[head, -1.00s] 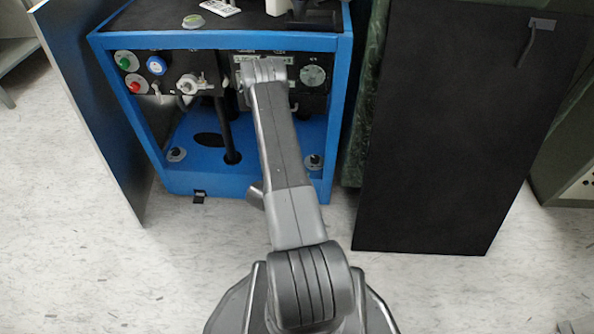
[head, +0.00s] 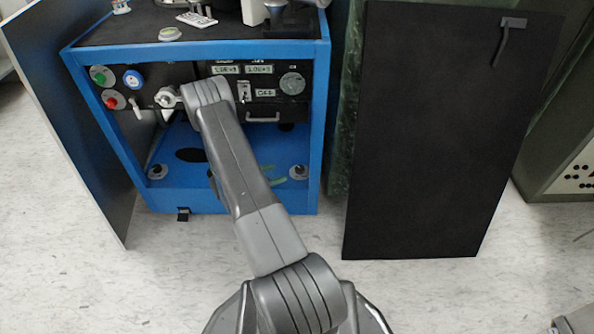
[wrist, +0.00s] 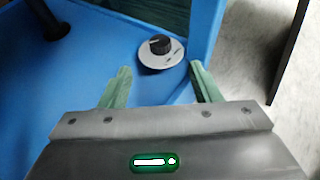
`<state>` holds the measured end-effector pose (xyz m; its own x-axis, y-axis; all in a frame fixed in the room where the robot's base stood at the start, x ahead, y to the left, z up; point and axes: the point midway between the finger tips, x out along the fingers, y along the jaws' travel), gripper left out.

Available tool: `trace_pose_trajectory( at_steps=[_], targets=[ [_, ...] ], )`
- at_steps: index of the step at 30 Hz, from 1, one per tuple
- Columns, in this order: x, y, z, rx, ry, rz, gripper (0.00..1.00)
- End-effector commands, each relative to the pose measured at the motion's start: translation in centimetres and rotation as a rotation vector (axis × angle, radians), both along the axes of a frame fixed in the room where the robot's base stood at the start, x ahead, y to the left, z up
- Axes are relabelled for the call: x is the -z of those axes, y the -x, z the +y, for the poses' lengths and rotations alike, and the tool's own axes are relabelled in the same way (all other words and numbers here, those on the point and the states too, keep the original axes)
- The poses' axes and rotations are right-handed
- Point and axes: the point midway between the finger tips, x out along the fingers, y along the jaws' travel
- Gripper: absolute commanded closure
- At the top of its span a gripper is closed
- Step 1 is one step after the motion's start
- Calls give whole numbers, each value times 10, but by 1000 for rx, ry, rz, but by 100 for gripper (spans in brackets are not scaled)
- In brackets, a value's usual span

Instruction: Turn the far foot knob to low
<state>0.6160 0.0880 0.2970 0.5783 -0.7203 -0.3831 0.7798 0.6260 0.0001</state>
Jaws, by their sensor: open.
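A foot knob (head: 298,173) sits on the blue floor at the right front corner of the cabinet. It also shows in the wrist view (wrist: 160,46) as a black knob on a round pale dial plate. A similar foot knob (head: 157,172) sits at the left front corner. I cannot tell which is the far one, nor read the setting. My gripper (wrist: 160,68) has its green fingers open and empty. In the wrist view the right knob appears ahead, between the fingertips; contact does not show. In the head view the fingers are just left of it, mostly behind my arm.
The blue cabinet frame (head: 313,120) rises right beside the knob. A control panel (head: 265,85) hangs above the compartment. An open dark door (head: 60,110) stands at left and a black panel (head: 430,130) at right. A dark post (wrist: 50,20) stands on the cabinet floor.

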Motion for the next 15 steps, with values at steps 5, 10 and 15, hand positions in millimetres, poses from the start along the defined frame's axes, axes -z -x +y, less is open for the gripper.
trace_pose_trajectory(
  at_steps=[5, 10, 15],
  targets=[
    [19, -22, -30, 4, 1, -1, 43],
    [33, -43, -55, 4, 0, -1, 43],
    [42, -58, -74, 1, 0, 0, 43]
  ],
)
